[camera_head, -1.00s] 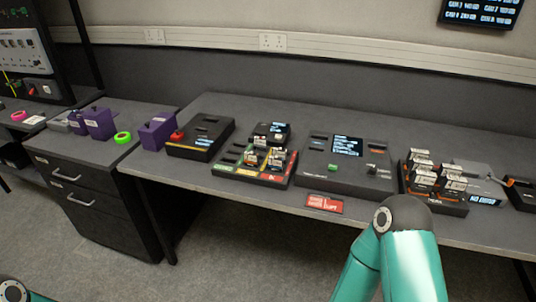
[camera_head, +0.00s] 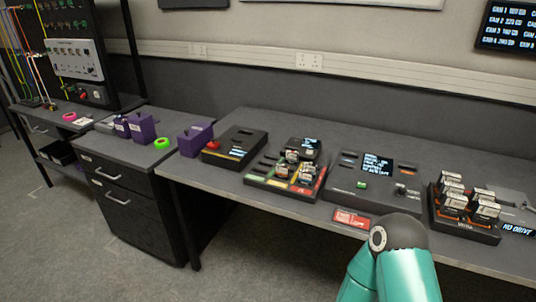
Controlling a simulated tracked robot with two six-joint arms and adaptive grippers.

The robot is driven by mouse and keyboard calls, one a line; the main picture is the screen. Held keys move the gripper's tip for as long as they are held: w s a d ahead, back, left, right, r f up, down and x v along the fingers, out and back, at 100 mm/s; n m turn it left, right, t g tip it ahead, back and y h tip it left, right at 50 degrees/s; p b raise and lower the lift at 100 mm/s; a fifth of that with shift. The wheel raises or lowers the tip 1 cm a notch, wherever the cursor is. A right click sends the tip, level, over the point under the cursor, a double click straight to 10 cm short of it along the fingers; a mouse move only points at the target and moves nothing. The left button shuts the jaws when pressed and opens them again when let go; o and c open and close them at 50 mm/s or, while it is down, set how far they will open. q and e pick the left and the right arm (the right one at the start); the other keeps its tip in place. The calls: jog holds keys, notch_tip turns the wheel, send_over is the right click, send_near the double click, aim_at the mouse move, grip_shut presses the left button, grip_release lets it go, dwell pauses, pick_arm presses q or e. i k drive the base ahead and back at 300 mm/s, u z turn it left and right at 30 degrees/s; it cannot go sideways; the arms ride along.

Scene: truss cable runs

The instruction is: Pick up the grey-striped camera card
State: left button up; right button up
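Several small camera cards (camera_head: 293,156) stand in a black tray (camera_head: 256,181) with green, yellow and red edge strips, on the long desk. More cards with orange parts (camera_head: 453,187) stand in a dark rack at the right. The cards are too small to tell which one has grey stripes. A teal arm of mine comes up from the bottom right, in front of the desk edge. Its gripper is not visible. My other arm and its gripper are out of view.
A black console (camera_head: 343,189) with a screen and green button stands between tray and rack. A red-buttoned box (camera_head: 234,146) and purple boxes (camera_head: 140,127) are to the left. A red label (camera_head: 351,217) lies at the desk's front edge. Green tape (camera_head: 162,143) sits on the cabinet.

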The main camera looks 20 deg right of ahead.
aim_at(291, 157)
jog(key=u, duration=0.2)
jog(key=i, duration=1.4)
jog(key=z, duration=0.5)
